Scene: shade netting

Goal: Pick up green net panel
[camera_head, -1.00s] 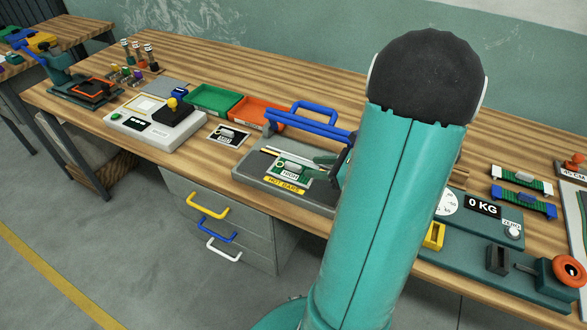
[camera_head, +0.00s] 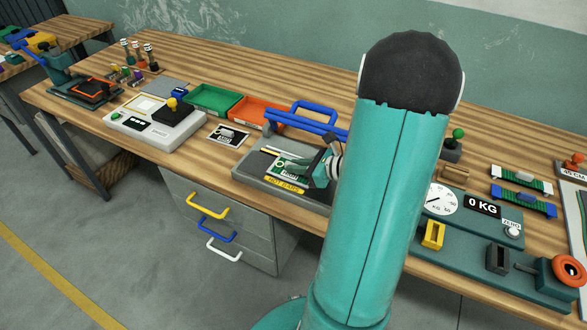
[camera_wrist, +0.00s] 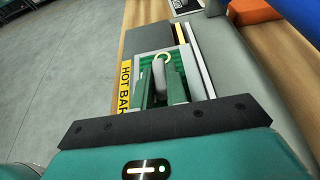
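The green net panel (camera_head: 288,173) lies on the grey heat sealer (camera_head: 245,167) in the head view. It shows as a pale-edged card with green mesh in the wrist view (camera_wrist: 182,58). A pale loop handle (camera_wrist: 159,76) stands up from it. My gripper (camera_wrist: 162,88) is over the panel, with its green fingers on either side of the handle. The fingers look apart, but contact with the handle is unclear. In the head view my gripper (camera_head: 318,168) covers the panel's right part.
The sealer's blue lever handle (camera_head: 310,108) stands raised behind the panel. A black panel (camera_head: 228,135) lies to its left, with green (camera_head: 211,99) and orange (camera_head: 257,112) trays behind. A scale (camera_head: 470,212) stands to the right. My arm hides the bench between.

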